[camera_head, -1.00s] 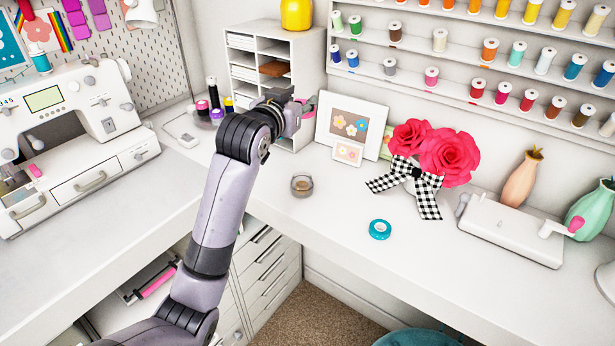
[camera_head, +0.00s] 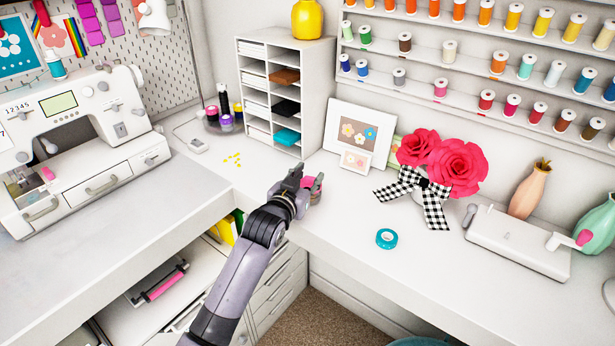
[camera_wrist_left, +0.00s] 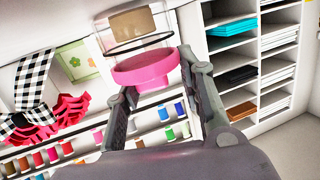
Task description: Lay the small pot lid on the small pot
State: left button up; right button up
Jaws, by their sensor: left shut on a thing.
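My left gripper (camera_head: 312,182) is over the white desk, shut on the pink small pot lid (camera_head: 308,181). The lid also shows between the fingers in the left wrist view (camera_wrist_left: 143,72). The small pot, a clear glass jar with tan contents (camera_wrist_left: 131,24), shows just past the lid in the left wrist view, its round rim close to the lid. I cannot tell whether lid and rim touch. In the head view the gripper and lid hide most of the pot. My right gripper is not in view.
The white cubby shelf (camera_head: 316,92) stands behind the gripper. A picture frame (camera_head: 334,112), a red flower arrangement (camera_head: 455,165) and a teal tape roll (camera_head: 386,239) are to the right. The desk front is clear.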

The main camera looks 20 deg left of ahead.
pick_arm(q)
jog(key=shift+f, duration=0.1)
jog(key=o, duration=0.8)
jog(key=shift+c, duration=0.2)
jog(key=s+a+r+b, duration=0.1)
jog(key=s+r, duration=0.1)
jog(key=s, duration=1)
